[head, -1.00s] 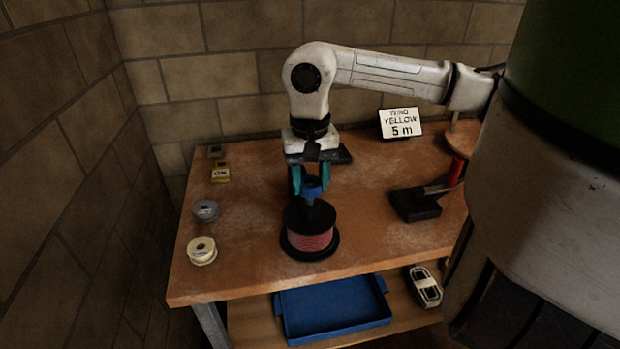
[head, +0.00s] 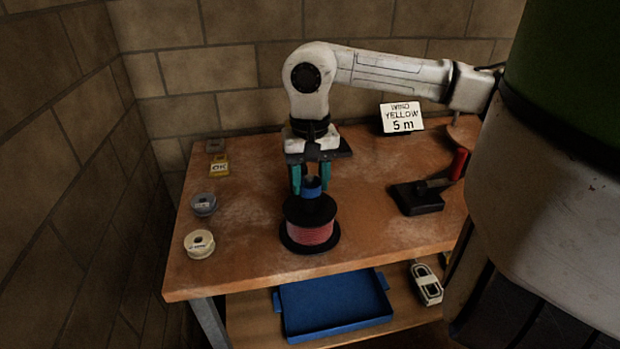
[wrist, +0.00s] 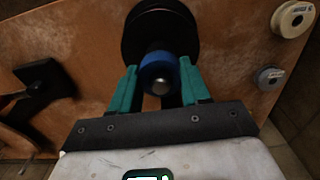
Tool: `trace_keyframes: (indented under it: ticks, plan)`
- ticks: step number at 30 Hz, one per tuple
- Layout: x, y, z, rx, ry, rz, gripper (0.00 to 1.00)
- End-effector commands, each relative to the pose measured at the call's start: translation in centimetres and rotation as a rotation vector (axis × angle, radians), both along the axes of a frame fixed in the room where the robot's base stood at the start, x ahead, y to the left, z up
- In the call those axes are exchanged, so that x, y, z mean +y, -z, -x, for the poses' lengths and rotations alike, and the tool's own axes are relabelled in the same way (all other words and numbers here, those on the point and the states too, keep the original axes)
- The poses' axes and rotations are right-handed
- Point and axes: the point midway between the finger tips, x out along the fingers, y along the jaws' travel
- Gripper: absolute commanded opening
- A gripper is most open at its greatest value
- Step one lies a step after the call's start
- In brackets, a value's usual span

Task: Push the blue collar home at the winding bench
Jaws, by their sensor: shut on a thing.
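The blue collar (head: 311,192) sits upright above the top flange of a black spool (head: 310,232) wound with reddish wire. My gripper (head: 311,187) points down with its two teal fingers on either side of the collar, shut on it. The wrist view shows the collar (wrist: 158,64) between the fingers, with a round grey shaft end (wrist: 160,87) in its middle. How far down the shaft the collar sits, and whether it touches the spool, I cannot tell.
The wooden bench (head: 240,260) holds a grey-blue reel (head: 203,204) and cream reel (head: 199,244) at left. A yellow OK block (head: 219,167) lies behind them. A black crank block (head: 416,198) and a sign (head: 401,117) stand at right. A blue tray (head: 335,305) sits below.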

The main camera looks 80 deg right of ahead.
Motion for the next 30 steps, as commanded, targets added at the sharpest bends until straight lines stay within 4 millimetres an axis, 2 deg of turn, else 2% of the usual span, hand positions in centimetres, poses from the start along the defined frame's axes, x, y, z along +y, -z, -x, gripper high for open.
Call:
trace_keyframes:
  ticks: [8, 9, 18, 26, 30]
  plan:
    - [0.0, 0.7, 0.0, 0.000, 0.000, 0.000, 0.16]
    - [0.0, 0.7, 0.0, 0.000, 0.000, 0.000, 0.47]
    - [0.0, 0.6, 0.0, 0.000, 0.000, 0.000, 0.76]
    - [0.0, 0.5, 0.0, 0.000, 0.000, 0.000, 0.76]
    - [-0.1, -0.6, 0.0, 0.000, 0.000, 0.004, 0.76]
